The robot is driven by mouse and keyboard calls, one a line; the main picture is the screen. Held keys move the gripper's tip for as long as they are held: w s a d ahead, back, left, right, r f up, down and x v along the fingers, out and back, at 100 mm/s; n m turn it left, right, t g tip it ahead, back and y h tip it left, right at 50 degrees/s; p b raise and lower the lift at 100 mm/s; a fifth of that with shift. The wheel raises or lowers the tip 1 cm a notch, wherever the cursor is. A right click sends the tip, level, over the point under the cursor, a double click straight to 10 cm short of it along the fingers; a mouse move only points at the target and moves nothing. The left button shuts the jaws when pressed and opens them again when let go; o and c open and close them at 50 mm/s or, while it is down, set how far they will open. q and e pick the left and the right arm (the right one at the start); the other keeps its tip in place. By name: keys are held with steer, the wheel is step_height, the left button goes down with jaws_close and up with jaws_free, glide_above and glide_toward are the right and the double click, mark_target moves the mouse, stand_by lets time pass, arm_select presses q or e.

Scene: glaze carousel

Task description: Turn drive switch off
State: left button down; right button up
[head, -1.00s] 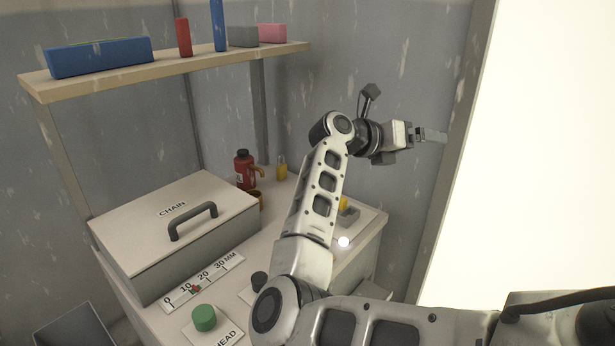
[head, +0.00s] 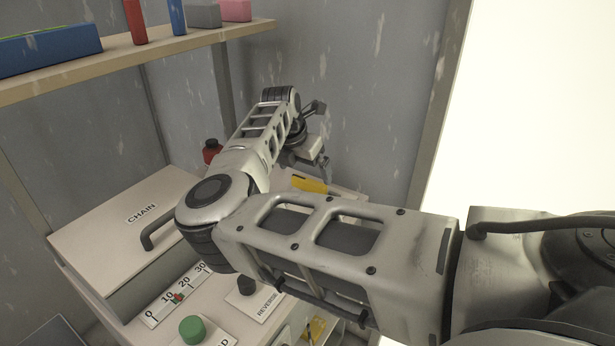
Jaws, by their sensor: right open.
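A yellow part (head: 309,185), perhaps the handle of the drive switch, shows at the back right of the bench. No switch label is readable, and its base is largely hidden behind my right arm. I cannot tell its setting. My right gripper (head: 325,168) is open and points down, just above and to the right of the yellow part. I cannot tell whether they touch. My left gripper is out of view.
A grey box labelled CHAIN (head: 100,225) has a raised handle. In front are a millimetre scale (head: 180,297), a green button (head: 192,329) and a dark knob (head: 247,286) by a REVERSE label. A red bottle (head: 211,152) stands behind. A loaded shelf (head: 140,57) hangs above.

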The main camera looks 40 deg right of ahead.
mark_target(308, 181)
steer(key=x, duration=0.5)
steer(key=c, duration=0.8)
